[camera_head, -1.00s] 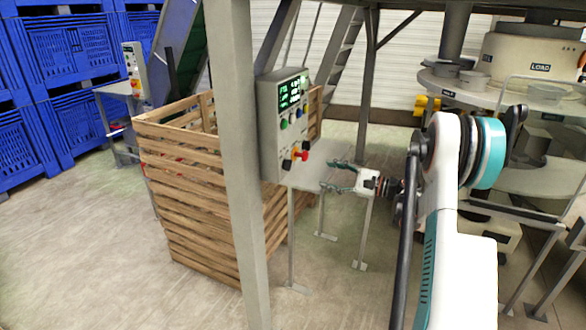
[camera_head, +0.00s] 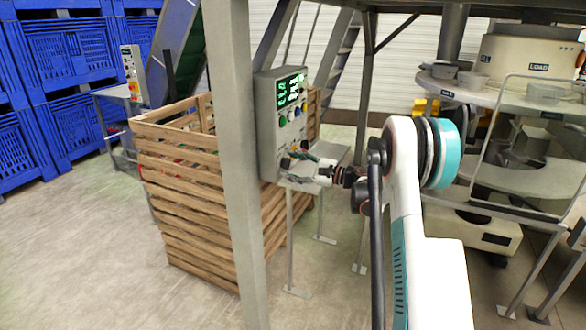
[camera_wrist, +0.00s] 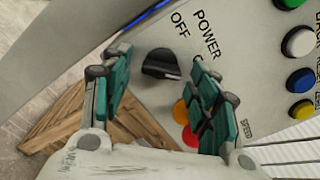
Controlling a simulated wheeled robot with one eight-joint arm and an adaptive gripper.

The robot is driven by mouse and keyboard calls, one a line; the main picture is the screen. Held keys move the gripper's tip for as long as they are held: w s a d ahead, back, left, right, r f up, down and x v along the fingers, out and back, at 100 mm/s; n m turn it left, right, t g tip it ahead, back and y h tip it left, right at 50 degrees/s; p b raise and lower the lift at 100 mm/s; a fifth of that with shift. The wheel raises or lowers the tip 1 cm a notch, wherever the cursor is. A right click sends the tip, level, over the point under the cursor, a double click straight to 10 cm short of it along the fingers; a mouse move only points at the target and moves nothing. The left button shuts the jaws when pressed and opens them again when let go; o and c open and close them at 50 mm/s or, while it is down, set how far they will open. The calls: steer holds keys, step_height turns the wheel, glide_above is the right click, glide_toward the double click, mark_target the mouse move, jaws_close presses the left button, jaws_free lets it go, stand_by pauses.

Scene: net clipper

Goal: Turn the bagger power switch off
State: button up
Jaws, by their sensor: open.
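The power switch is a black rotary knob (camera_wrist: 160,64) on the grey control panel (camera_head: 267,120), beside the printed words POWER and OFF in the wrist view. Its handle end points right and slightly down in that view, away from OFF. Another label near the right finger is mostly hidden. My gripper (camera_head: 290,168) is open at the panel's lower part, with its green-padded fingers on either side of the knob. I cannot tell whether they touch it. In the head view the fingers cover the knob.
An orange-yellow button (camera_wrist: 180,112) and a red one (camera_wrist: 190,136) sit close to the right finger. Green, white, blue and yellow buttons line the panel farther right. A slatted wooden crate (camera_head: 185,190) stands behind the panel, and a grey post (camera_head: 238,200) stands left of it.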

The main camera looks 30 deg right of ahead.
steer(key=shift+c, duration=0.6)
steer(key=c, duration=0.9)
steer(key=shift+c, duration=0.2)
steer(key=shift+n, duration=0.3)
steer(key=shift+r+n, duration=0.15)
steer(key=shift+n, duration=4.15)
steer(key=shift+r+n, duration=0.15)
steer(key=shift+n, duration=4.15)
